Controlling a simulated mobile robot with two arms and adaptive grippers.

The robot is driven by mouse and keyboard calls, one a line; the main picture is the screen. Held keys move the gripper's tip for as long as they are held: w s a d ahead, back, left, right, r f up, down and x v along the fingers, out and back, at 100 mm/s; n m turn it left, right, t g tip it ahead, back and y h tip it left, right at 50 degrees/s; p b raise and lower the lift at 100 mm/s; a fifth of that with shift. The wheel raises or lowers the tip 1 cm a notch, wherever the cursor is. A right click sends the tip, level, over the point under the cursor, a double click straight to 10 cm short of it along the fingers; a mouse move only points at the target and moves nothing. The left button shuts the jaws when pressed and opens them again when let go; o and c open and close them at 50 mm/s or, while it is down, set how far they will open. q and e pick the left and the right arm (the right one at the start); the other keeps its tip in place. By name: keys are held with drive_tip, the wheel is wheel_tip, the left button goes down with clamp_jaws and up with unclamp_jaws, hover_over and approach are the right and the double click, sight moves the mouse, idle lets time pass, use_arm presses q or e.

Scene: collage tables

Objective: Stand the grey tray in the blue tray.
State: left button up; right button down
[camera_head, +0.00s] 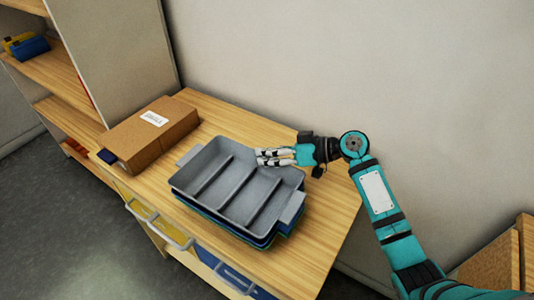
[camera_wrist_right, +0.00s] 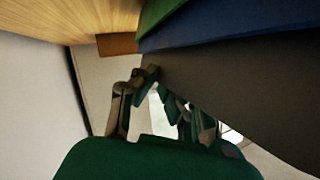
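The grey tray (camera_head: 208,160), with several divided compartments, sits upright on top of a stack on the table. The blue tray (camera_head: 259,243) shows as a thin edge directly below it; most of it is hidden. In the right wrist view the grey wall (camera_wrist_right: 235,85) runs beside the blue wall (camera_wrist_right: 220,22). My right gripper (camera_head: 262,157) is at the grey tray's far rim, one finger on the outer side and one on the inner side. Its fingers also show in the wrist view (camera_wrist_right: 158,88), closed around the rim. My left gripper is not in view.
A green tray (camera_wrist_right: 158,12) lies beneath the blue one. A brown cardboard box (camera_head: 148,135) stands at the left of the wooden table (camera_head: 320,225). A wall rises behind, and shelves stand at the upper left. The table's right end is clear.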

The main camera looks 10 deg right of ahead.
drive_tip(key=shift+f+b, duration=0.35)
drive_tip(key=c, duration=1.5)
unclamp_jaws()
drive_tip(key=shift+r, duration=0.1)
drive_tip(key=v, duration=0.4)
drive_tip(key=b+v, duration=0.1)
drive_tip(key=v, duration=0.3)
drive_tip(key=r+v, duration=0.1)
drive_tip(key=v, duration=0.3)
drive_tip(key=shift+r, duration=0.1)
